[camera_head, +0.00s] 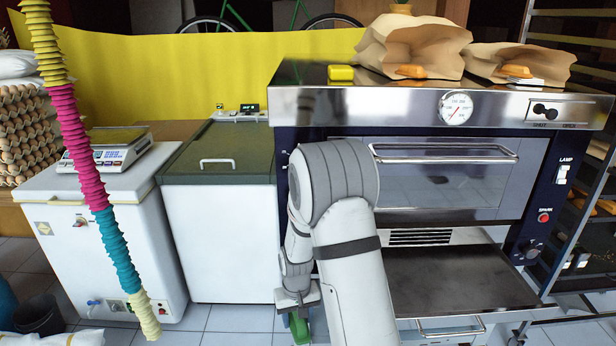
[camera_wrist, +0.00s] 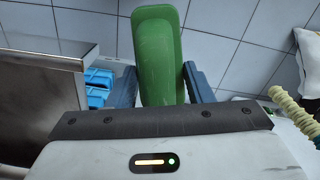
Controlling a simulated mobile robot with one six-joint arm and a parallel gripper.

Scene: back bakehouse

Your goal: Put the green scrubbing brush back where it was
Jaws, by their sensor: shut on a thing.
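The green scrubbing brush (camera_wrist: 158,50) is between the two blue fingers of my gripper (camera_wrist: 158,88) in the wrist view. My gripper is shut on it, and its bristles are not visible. In the head view my gripper (camera_head: 298,308) hangs low in front of the oven's left side, over the tiled floor. Only a small part of the green brush (camera_head: 299,328) shows below it there, partly hidden by my arm and cut near the bottom edge.
A steel oven (camera_head: 410,106) stands right of my arm, with a dark pulled-out shelf (camera_head: 455,282) below its door. A white chest freezer (camera_head: 215,240) stands left of it. A coloured ribbed hose (camera_head: 85,150) hangs at the left. Tiled floor (camera_head: 238,318) is clear in front of the freezer.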

